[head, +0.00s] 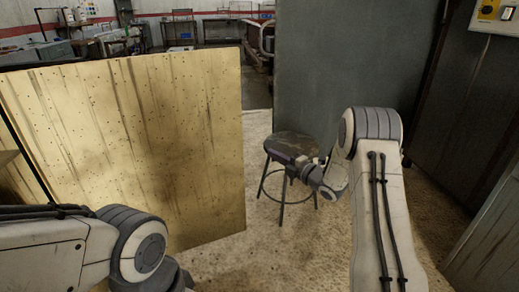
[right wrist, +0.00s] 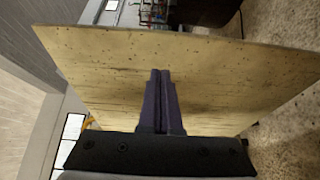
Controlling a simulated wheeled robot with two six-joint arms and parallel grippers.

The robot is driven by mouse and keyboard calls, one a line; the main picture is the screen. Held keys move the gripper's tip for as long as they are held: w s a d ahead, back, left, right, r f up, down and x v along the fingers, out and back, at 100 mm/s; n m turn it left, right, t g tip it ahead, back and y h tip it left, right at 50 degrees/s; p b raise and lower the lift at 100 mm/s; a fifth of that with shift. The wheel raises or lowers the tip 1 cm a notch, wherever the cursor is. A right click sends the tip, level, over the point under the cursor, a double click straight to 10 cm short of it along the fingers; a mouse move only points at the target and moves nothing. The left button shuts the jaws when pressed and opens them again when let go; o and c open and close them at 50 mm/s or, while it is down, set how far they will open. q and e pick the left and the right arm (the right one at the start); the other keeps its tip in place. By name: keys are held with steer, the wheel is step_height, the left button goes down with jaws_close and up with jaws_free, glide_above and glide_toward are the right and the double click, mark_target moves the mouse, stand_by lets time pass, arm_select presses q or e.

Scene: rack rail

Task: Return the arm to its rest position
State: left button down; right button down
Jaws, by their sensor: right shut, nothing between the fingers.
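My right arm rises from the lower right of the head view and bends at its elbow. Its gripper (head: 299,161) points left, in front of a dark round stool from this viewpoint. In the right wrist view the two dark fingers of the right gripper (right wrist: 160,75) lie together, with nothing between them. My left arm enters at the lower left of the head view and bends down out of the frame. My left gripper is not visible.
A large stained yellow panel (head: 130,140) stands at the left and also fills much of the right wrist view (right wrist: 215,75). The stool (head: 290,143) stands on the pale floor. A grey panel (head: 345,60) is behind it. A dark cabinet (head: 460,120) stands at the right.

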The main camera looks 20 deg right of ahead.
steer(key=s+a+r+m+g+h, duration=0.2)
steer(key=s+a+m+g+h, duration=0.15)
steer(key=a, duration=0.45)
steer(key=s+a+r+m+g+h, duration=0.1)
steer(key=s+a+m+g+h, duration=0.1)
steer(key=s+a+m, duration=0.4)
steer(key=s+a+f+m+g+h, duration=0.1)
steer(key=s+a+m+g, duration=0.15)
steer(key=s, duration=0.95)
steer(key=s+a+m+g, duration=0.15)
steer(key=s+g, duration=0.25)
steer(key=s, duration=0.9)
steer(key=s+a+f+m+g+h, duration=0.1)
steer(key=s+a+m+g, duration=0.2)
steer(key=s, duration=0.9)
step_height(320, 180, up, 29)
steer(key=d+p, duration=0.1)
steer(key=p, duration=2.8)
steer(key=shift+w+r+g, duration=0.2)
steer(key=shift+w+g, duration=0.1)
steer(key=shift+g, duration=0.1)
steer(key=shift+d, duration=0.1)
